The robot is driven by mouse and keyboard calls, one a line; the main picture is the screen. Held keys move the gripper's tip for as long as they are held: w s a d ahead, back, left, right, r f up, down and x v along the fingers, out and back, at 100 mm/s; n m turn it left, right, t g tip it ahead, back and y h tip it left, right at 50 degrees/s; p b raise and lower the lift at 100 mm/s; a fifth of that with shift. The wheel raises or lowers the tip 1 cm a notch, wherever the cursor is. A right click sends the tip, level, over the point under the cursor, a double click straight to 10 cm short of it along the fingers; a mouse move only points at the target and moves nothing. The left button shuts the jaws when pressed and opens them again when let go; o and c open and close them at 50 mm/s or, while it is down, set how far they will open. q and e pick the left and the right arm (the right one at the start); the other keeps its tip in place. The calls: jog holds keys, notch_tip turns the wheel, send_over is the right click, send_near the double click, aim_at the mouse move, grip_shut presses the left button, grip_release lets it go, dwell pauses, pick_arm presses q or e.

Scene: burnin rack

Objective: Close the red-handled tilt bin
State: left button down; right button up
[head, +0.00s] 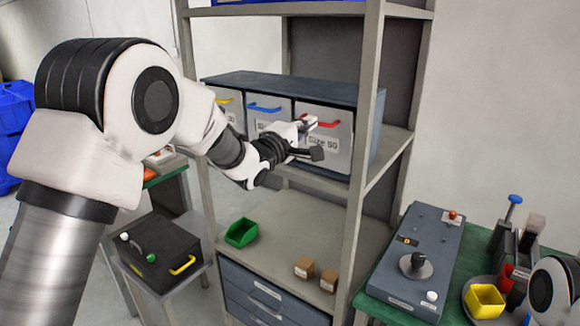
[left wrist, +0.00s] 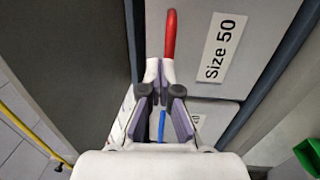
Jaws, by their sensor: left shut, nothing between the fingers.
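The red-handled bin (head: 338,142) is the rightmost of three tilt bins in a dark blue-grey cabinet on the shelf. Its pale front carries a "Size 50" label, and it fills the upper right of the left wrist view (left wrist: 195,65). Its red handle (head: 330,124) also shows in the left wrist view (left wrist: 170,32). My left gripper (head: 306,126) is at the bin's front, close to the left end of the handle. Its fingertips (left wrist: 160,88) are together and empty. I cannot tell whether they touch the bin or how far its front is tilted.
A blue-handled bin (head: 264,107) and a yellow-handled bin (head: 231,108) sit to the left. A shelf upright (head: 362,150) stands just right of the red-handled bin. Below are a green tray (head: 241,232) and small brown boxes (head: 304,267). A control box (head: 415,265) stands lower right.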

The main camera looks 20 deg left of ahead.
pick_arm(q)
jog(key=shift+w+d+r, duration=0.15)
jog(key=shift+w+r, duration=0.15)
jog(key=shift+w, duration=0.1)
pick_arm(e)
jog(key=shift+w+d+r, duration=0.1)
jog(key=shift+w+r, duration=0.15)
jog(key=shift+w, duration=0.05)
